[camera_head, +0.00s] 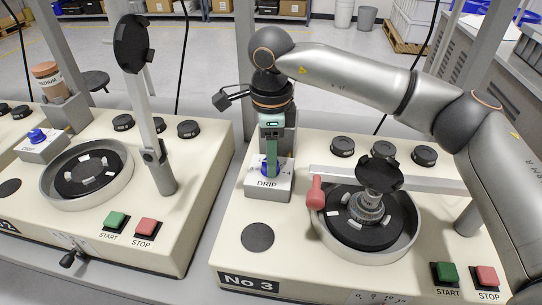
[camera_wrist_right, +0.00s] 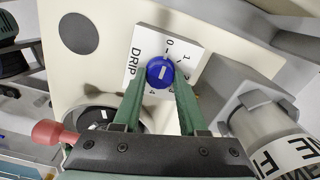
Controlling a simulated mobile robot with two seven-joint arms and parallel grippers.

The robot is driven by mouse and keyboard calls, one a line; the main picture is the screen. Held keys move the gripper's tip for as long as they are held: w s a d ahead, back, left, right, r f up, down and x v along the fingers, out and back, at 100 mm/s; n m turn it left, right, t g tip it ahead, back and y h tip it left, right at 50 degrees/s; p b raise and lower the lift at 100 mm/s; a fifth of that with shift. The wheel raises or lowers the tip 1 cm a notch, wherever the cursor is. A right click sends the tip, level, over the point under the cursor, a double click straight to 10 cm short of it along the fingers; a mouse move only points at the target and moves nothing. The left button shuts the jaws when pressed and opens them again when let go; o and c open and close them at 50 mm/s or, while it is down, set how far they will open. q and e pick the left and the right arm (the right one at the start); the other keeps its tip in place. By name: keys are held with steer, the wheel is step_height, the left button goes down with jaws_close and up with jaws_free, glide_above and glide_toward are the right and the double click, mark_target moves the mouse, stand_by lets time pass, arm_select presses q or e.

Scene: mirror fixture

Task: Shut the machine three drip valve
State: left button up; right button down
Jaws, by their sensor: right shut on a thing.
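The drip valve of machine No 3 has a blue knob (camera_wrist_right: 160,72) on a light plate (camera_head: 284,187) lettered DRIP. In the right wrist view the plate (camera_wrist_right: 150,40) carries a number scale with 0 near its far edge. The knob has a short white mark, roughly in line with the fingers; I cannot tell which end is its pointer. My right gripper (camera_head: 271,168) comes down from above, its green fingers on either side of the knob. It is shut on the knob (camera_wrist_right: 160,86). In the head view the fingers hide much of the knob. My left gripper is not in view.
Right of the valve are a round bowl with a dark turntable (camera_head: 386,238) and a bar with a red handle (camera_head: 315,193). Green START (camera_head: 445,273) and red STOP (camera_head: 486,276) buttons sit in front. A neighbouring machine (camera_head: 200,215) stands left, with an upright arm.

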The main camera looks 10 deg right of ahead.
stand_by(0.4)
steer(key=shift+c, duration=2.3)
jaws_free()
steer(key=shift+r, duration=0.1)
step_height(320, 180, up, 12)
steer(key=shift+r, duration=0.2)
steer(key=shift+s, duration=0.1)
